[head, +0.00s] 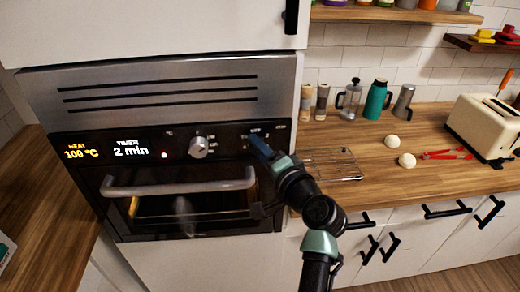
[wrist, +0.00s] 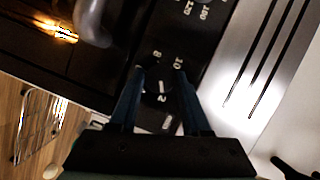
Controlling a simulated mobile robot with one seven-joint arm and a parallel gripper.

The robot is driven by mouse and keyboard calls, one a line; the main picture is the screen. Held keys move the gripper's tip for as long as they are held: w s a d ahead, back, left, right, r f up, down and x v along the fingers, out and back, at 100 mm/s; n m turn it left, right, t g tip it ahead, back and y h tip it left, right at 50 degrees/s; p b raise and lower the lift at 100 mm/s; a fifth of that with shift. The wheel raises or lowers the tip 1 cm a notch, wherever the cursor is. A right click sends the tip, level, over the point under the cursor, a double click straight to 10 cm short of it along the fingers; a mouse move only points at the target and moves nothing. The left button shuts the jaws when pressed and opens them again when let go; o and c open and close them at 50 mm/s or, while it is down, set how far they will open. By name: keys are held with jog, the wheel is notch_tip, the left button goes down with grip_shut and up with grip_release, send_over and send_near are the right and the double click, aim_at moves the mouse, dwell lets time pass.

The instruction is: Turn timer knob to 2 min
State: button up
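The oven's display (head: 118,150) reads 2 min under the timer label and 100 °C under the heat label. The timer dial lies at the right of the oven's black panel, largely hidden by my gripper (head: 262,148) in the head view. In the wrist view, the dark timer knob (wrist: 159,86) has white numbers around it, including 2, 8 and 10. My gripper (wrist: 161,72) has one blue finger on each side of the knob. The fingers stand apart, with the knob between their tips. Whether they press on it is not clear.
A silver knob (head: 199,147) sits left of the timer dial. The oven handle (head: 180,183) runs just below the panel. A wire rack (head: 332,164) lies on the wooden counter at the right, near my arm. A toaster (head: 485,125) stands farther right.

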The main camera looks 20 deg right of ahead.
jog(key=o, duration=0.3)
jog(key=shift+o, duration=0.2)
jog(key=s+d+r+b, duration=0.1)
jog(key=s+b, duration=0.1)
jog(key=s, duration=1.1)
jog(key=shift+r+b, duration=0.3)
jog(key=shift+b, duration=0.1)
jog(key=shift+w, duration=0.1)
